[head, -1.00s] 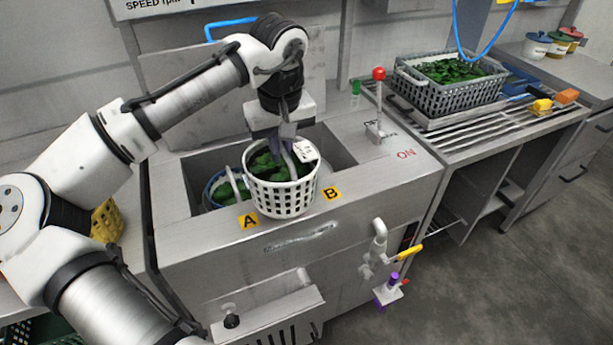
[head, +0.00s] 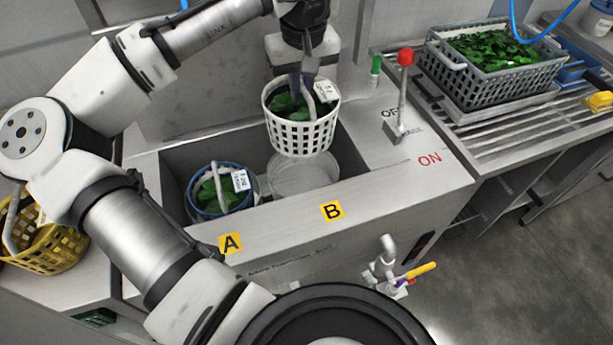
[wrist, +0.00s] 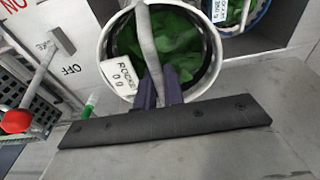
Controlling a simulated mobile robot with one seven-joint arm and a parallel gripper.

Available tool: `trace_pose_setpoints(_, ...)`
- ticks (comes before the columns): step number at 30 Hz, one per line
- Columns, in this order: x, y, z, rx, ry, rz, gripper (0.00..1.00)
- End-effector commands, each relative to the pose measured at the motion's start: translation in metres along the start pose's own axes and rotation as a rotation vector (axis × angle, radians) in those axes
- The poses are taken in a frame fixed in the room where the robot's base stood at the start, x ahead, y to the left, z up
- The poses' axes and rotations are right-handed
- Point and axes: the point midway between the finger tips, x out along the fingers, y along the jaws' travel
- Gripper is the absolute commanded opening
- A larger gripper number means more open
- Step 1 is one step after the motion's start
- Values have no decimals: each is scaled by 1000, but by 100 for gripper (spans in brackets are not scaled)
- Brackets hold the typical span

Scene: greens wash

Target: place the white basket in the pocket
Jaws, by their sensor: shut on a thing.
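The white basket (head: 302,132) holds green leaves and carries a white tag. My gripper (head: 301,88) is shut on its handle, and it hangs upright above the right part of the machine's basin. In the wrist view the white basket (wrist: 113,38) is below the fingers (wrist: 158,92), which close on the pale handle. An empty round pocket (head: 300,172) shows below the basket, behind label B (head: 332,211); the basket is apart from it. The pocket behind label A (head: 230,243) holds a blue basket (head: 221,192) of leaves with a white tag.
A red-knobbed lever (head: 403,95) stands right of the basin by the OFF and ON marks. A grey crate of greens (head: 487,84) sits on the slatted rack at right. A yellow basket (head: 43,240) is at far left. A tap (head: 384,265) projects at the front.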

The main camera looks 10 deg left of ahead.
Motion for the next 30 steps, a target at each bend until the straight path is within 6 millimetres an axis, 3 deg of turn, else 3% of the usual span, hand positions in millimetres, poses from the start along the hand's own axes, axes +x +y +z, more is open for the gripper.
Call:
trace_pose_setpoints(5,10,-1,1,-1,1,-1,0)
trace_pose_setpoints(21,134,0,16,0,0,-1,0)
trace_pose_setpoints(30,164,0,20,0,1,0,0)
